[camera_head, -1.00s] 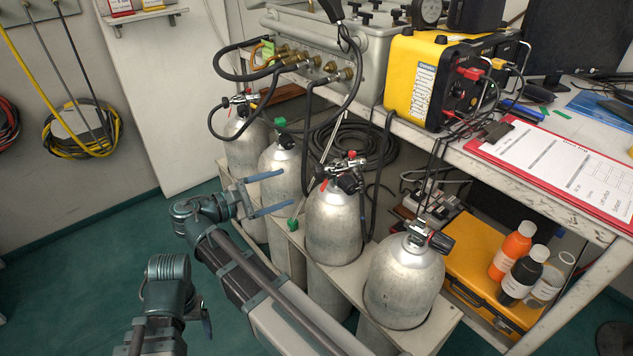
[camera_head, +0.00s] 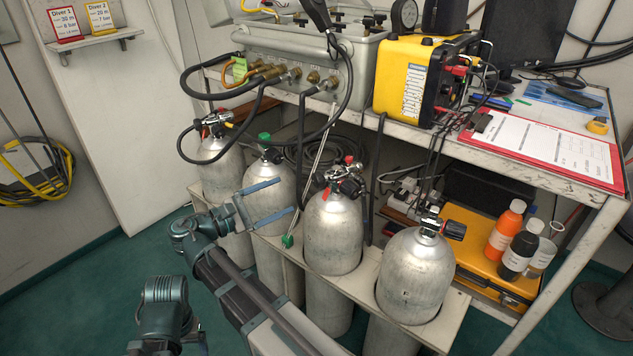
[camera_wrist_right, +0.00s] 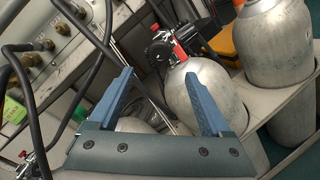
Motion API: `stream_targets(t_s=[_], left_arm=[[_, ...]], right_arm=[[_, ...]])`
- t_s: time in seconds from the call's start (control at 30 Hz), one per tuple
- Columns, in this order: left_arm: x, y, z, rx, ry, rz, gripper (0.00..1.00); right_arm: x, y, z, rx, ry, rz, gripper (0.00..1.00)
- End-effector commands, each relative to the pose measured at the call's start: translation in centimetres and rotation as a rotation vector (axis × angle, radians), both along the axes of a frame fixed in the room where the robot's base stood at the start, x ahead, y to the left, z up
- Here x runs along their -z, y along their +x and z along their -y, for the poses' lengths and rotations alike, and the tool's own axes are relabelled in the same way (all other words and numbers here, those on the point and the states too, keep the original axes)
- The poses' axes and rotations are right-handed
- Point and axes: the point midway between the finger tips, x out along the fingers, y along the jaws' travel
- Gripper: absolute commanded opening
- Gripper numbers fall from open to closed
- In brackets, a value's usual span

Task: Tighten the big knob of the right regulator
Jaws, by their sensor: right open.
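The right regulator (camera_head: 345,180), with a black round knob and red parts, sits on top of the third grey cylinder (camera_head: 333,232). It also shows in the right wrist view (camera_wrist_right: 170,45), beyond the fingers. My right gripper (camera_head: 287,196) is open and empty, left of that cylinder and in front of the second one, a little below the regulator's height. Its two blue fingers in the right wrist view (camera_wrist_right: 164,92) point toward the third cylinder, with nothing between them.
Another regulator (camera_head: 215,124) is on the far-left cylinder. The second cylinder has a green knob (camera_head: 264,137); the fourth has a black-knobbed valve (camera_head: 440,226). Black hoses hang from the grey panel (camera_head: 356,62). The bench edge (camera_head: 520,170) overhangs behind. Green floor is open at left.

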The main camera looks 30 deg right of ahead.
Motion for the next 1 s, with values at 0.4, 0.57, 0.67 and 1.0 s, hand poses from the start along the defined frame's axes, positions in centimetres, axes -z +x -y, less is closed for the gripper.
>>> stream_targets(t_s=[0.4,0.57,0.67,1.0], left_arm=[[0.0,0.0,0.0,0.000,0.000,0.000,0.83],[0.0,0.0,0.0,0.000,0.000,0.000,0.83],[0.0,0.0,0.0,0.000,0.000,0.000,0.83],[0.0,0.0,0.0,0.000,0.000,0.000,0.83]], right_arm=[[0.0,0.7,8.4,0.004,0.001,0.000,0.82],[0.0,1.0,10.4,0.002,0.001,0.000,0.82],[0.0,1.1,11.2,0.002,0.001,0.000,0.82],[0.0,1.2,11.8,0.001,0.001,0.000,0.82]])
